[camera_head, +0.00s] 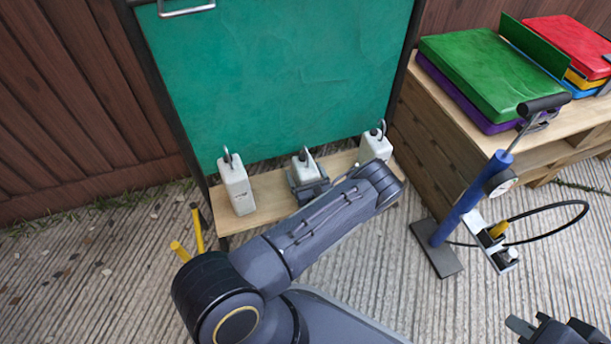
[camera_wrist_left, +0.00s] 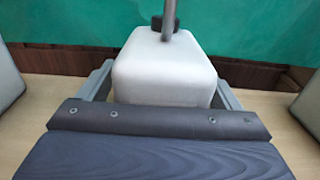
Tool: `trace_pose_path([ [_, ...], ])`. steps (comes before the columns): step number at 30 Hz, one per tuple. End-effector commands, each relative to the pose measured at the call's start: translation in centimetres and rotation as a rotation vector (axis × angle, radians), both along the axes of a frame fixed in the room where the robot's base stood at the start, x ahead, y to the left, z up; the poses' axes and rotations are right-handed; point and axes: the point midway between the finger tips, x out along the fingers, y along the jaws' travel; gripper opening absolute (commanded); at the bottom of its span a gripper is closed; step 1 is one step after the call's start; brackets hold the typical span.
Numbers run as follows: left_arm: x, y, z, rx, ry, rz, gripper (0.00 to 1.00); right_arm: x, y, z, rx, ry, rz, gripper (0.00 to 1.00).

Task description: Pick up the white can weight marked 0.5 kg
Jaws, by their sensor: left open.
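Three white can weights with metal hooks on top stand upright on a wooden shelf board: a left can (camera_head: 236,186), a middle can (camera_head: 304,165) and a right can (camera_head: 375,147). The left can has a small marking, too small to read; I cannot tell which is 0.5 kg. My left gripper (camera_head: 308,181) is open at the middle can. In the left wrist view the middle can (camera_wrist_left: 165,70) stands between the grey fingers, one on each side; I cannot tell whether they touch it. My right gripper (camera_head: 545,328) is partly cut off at the lower right, away from the cans.
A green panel (camera_head: 280,75) stands behind the cans. A blue hand pump (camera_head: 462,205) with a gauge and hose stands to the right. Green and red folded mats (camera_head: 490,70) lie on a wooden pallet stack (camera_head: 440,125). Yellow posts (camera_head: 197,228) stand near the shelf's left end.

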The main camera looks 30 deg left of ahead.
Motion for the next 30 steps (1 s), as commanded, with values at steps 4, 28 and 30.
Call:
trace_pose_path([
  [4,0.0,-0.03,0.05,0.0,0.0,0.0,0.84,0.0,0.0,0.06,0.0,0.0,0.0,0.0],
  [28,0.02,-0.06,0.48,0.002,-0.003,0.0,0.21,0.0,0.0,0.26,0.0,0.0,0.0,0.0],
  [30,0.04,-0.06,0.96,0.002,-0.003,-0.001,0.21,0.0,0.0,0.51,0.0,0.0,0.0,0.0],
])
